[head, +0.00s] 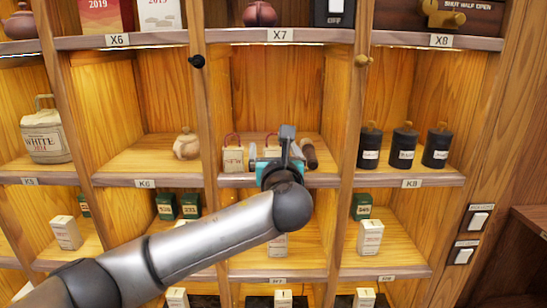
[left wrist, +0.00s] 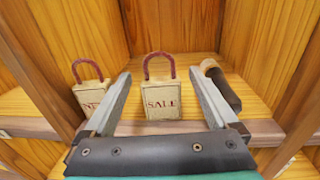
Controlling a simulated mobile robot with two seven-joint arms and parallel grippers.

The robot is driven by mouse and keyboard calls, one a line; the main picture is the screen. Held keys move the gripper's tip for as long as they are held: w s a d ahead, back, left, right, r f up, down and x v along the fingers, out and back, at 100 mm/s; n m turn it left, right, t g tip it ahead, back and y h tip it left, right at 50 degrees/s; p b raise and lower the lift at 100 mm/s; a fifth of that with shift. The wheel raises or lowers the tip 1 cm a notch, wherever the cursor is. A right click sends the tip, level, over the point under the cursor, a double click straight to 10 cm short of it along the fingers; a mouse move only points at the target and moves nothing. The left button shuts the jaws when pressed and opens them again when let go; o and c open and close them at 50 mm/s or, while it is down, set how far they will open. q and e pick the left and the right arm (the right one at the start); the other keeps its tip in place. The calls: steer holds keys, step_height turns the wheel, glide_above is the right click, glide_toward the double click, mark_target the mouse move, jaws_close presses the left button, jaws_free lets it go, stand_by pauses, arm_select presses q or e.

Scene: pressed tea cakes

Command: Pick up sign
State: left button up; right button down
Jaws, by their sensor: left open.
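A small tan sign reading "SALE" (left wrist: 161,99), with a dark red loop handle, stands upright on the shelf in the left wrist view. My left gripper (left wrist: 160,78) is open, with one finger on each side of this sign; I cannot tell whether either touches it. A second tan sign with a red loop (left wrist: 91,95), its lettering partly hidden by the left finger, stands to the left. It also shows in the head view (head: 233,158). There my left gripper (head: 287,138) reaches into the compartment under label X7 and hides much of the SALE sign. My right gripper is not in view.
A dark cylinder with a wooden end (left wrist: 220,86) lies close to the right finger. Wooden dividers flank the compartment, and the shelf's front edge (head: 237,181) runs below. Black canisters (head: 403,148) stand in the compartment to the right, a round pot (head: 187,145) to the left.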

arm_select(q)
steer(key=shift+w, duration=0.35)
steer(key=shift+c, duration=0.4)
steer(key=c, duration=1.4)
